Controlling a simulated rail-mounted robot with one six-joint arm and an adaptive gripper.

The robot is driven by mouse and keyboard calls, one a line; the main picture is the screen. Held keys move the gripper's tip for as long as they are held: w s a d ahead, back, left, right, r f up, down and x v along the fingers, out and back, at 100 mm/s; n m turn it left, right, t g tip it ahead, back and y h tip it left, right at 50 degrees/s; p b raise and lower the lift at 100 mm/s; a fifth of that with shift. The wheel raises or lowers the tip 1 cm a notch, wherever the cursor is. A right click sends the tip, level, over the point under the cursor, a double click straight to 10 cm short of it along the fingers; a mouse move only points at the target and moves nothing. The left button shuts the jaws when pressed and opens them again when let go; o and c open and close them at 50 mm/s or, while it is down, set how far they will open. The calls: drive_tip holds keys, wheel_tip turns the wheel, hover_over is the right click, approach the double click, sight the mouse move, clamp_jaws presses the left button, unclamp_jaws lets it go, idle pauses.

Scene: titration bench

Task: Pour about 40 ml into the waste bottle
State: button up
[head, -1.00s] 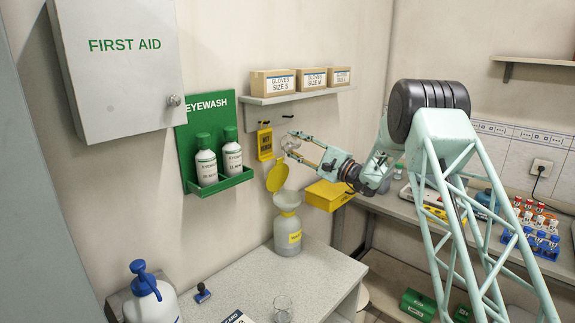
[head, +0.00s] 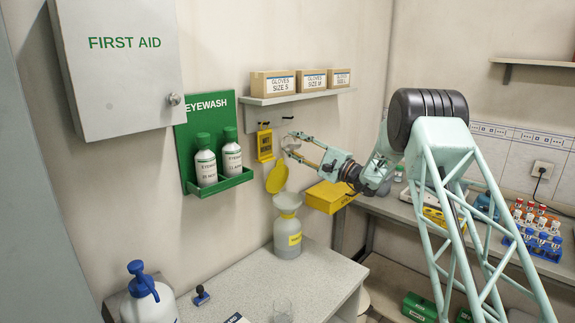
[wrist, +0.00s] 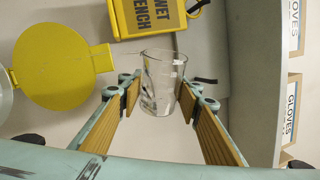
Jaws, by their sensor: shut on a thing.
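The waste bottle (head: 288,238) is a grey bottle with a yellow label. It stands on the bench near the wall, with a wide funnel (head: 287,203) in its mouth and a round yellow lid (head: 278,178) standing open above it. The lid also shows at the left of the wrist view (wrist: 62,74). My gripper (head: 289,146) is shut on a clear glass beaker (wrist: 162,82), which is held up, above and slightly right of the funnel. The beaker looks tilted in the head view. Its liquid level is too small to tell.
A yellow sign (head: 265,145) hangs on the wall behind the beaker, below a shelf with glove boxes (head: 312,82). A yellow box (head: 326,196) is right of the funnel. A clear glass (head: 283,308) and a blue-topped bottle (head: 148,298) stand at the front.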

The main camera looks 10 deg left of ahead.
drive_tip(key=shift+w+d+f+n+b, duration=0.2)
drive_tip(key=shift+n+b, duration=0.3)
drive_tip(key=shift+b, duration=0.5)
drive_tip(key=shift+s+a+r+n+g+y+b, duration=0.1)
drive_tip(key=shift+r+n+g+y+b, duration=0.15)
drive_tip(key=shift+n+b, duration=0.65)
drive_tip(key=shift+r+n+g+y+b, duration=0.1)
drive_tip(key=shift+n+g+y+b, duration=0.15)
drive_tip(key=shift+b, duration=1.2)
drive_tip(key=shift+f+n+b, duration=0.2)
drive_tip(key=shift+n+b, duration=0.25)
drive_tip(key=shift+b, duration=0.55)
drive_tip(key=shift+r, duration=0.1)
drive_tip(key=shift+w+r+m+p, duration=0.2)
drive_tip(key=shift+r+m+p, duration=0.2)
drive_tip(key=shift+p, duration=0.85)
drive_tip(key=m+p, duration=0.1)
drive_tip(key=p, duration=0.1)
drive_tip(key=f+m+p, duration=0.1)
drive_tip(key=p, duration=0.1)
drive_tip(key=shift+w+t+h+p, duration=0.2)
drive_tip(key=shift+t+h+p, duration=0.1)
drive_tip(key=shift+t, duration=0.1)
drive_tip(key=shift+r+m+p, duration=0.1)
drive_tip(key=shift+m+p, duration=0.4)
drive_tip(key=shift+p, duration=0.25)
drive_tip(key=shift+r+m+p, duration=0.1)
drive_tip(key=shift+m+p, duration=0.3)
drive_tip(key=shift+p, duration=0.35)
